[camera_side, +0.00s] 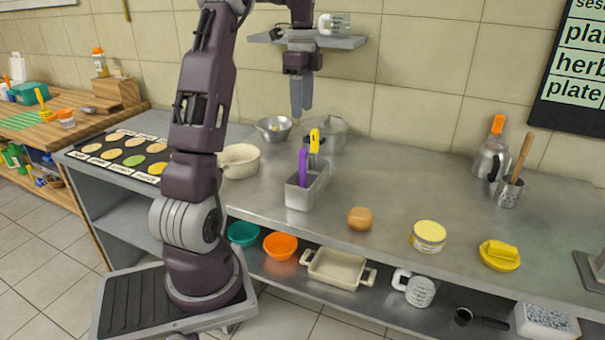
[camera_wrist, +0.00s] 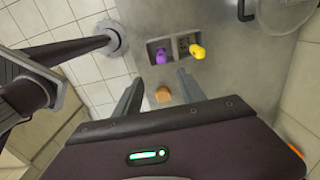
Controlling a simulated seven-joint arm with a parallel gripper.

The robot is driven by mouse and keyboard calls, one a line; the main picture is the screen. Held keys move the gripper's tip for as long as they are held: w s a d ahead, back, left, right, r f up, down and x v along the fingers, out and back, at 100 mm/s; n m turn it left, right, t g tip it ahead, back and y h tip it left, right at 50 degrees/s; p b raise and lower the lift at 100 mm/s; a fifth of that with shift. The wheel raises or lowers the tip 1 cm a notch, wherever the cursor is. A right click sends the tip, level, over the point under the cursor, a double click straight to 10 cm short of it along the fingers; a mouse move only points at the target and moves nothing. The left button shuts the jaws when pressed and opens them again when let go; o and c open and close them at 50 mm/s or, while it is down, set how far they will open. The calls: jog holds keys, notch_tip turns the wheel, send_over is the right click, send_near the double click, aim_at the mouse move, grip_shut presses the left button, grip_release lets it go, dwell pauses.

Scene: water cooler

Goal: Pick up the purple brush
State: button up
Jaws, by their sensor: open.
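The purple brush (camera_side: 303,167) stands upright in a grey metal caddy (camera_side: 304,196) on the steel counter. In the wrist view its purple end (camera_wrist: 161,56) shows in the left compartment of the caddy. A yellow-handled utensil (camera_side: 314,140) stands in the other compartment, and its yellow end (camera_wrist: 197,51) shows to the right. The lower parts of both are hidden by the caddy walls. My gripper (camera_side: 302,98) points down, well above the counter and the caddy. It is open and empty, with its two fingers (camera_wrist: 158,88) apart in the wrist view.
A metal bowl (camera_side: 274,128), a lidded pot (camera_side: 333,134) and a cream pot (camera_side: 239,161) stand near the caddy. A wall shelf (camera_side: 345,41) with a glass mug is close behind my gripper. A round brown bun (camera_side: 360,218) lies in front.

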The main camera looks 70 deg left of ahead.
aim_at(303, 165)
notch_tip(303, 165, down, 18)
jog(key=shift+w+a+r, duration=0.1)
grip_shut()
